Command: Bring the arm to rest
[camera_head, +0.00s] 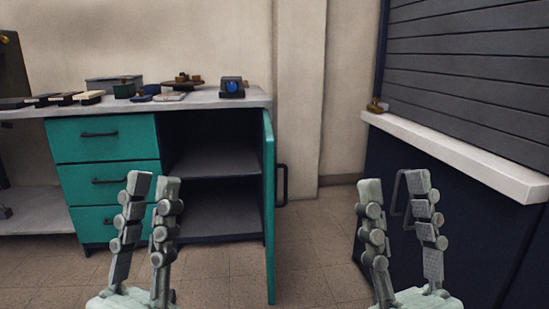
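My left gripper (153,186) is at the lower left, pointing up in front of the teal cabinet. A narrow gap shows between its fingertips, and nothing is seen between them. My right gripper (393,186) is at the lower right, in front of the dark counter. Its fingers stand well apart and it holds nothing that I can see. Both arms are mostly below the picture.
The teal cabinet (103,140) has drawers and an empty open compartment. Its door (269,200) stands open toward me between my grippers. Several small items lie on its worktop (252,98). A white ledge (460,155) tops the dark counter at right. The tiled floor (312,250) between is clear.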

